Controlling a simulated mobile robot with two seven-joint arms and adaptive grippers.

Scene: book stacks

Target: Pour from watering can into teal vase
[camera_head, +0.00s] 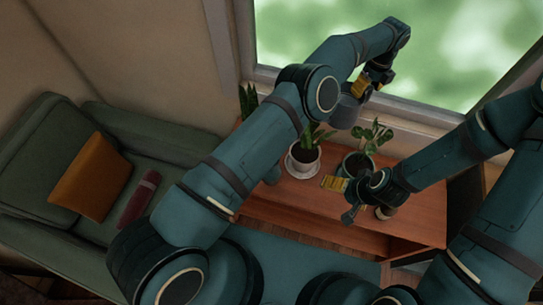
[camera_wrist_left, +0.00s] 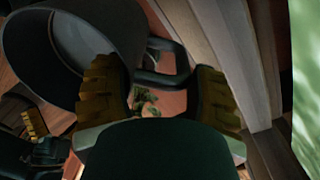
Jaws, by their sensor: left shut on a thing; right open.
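The dark grey watering can (camera_head: 346,111) hangs in the air in front of the window, above the table plants. My left gripper (camera_head: 367,84) is shut on its handle. In the left wrist view the can's wide round body (camera_wrist_left: 70,50) is at upper left, and its handle (camera_wrist_left: 168,78) passes between the yellow finger pads. A dark teal-grey pot (camera_head: 349,163) with a leafy plant stands below the can; it may be the teal vase. A small teal shape (camera_head: 272,175) beside my left arm is mostly hidden. My right gripper (camera_head: 341,199) is open and empty in front of the pot.
A white pot (camera_head: 303,160) with a spiky plant stands on a saucer on the wooden table (camera_head: 300,207). Another plant (camera_head: 248,100) is partly behind my left arm. A green sofa (camera_head: 60,160) is at left. The window frame (camera_head: 420,112) is close behind the can.

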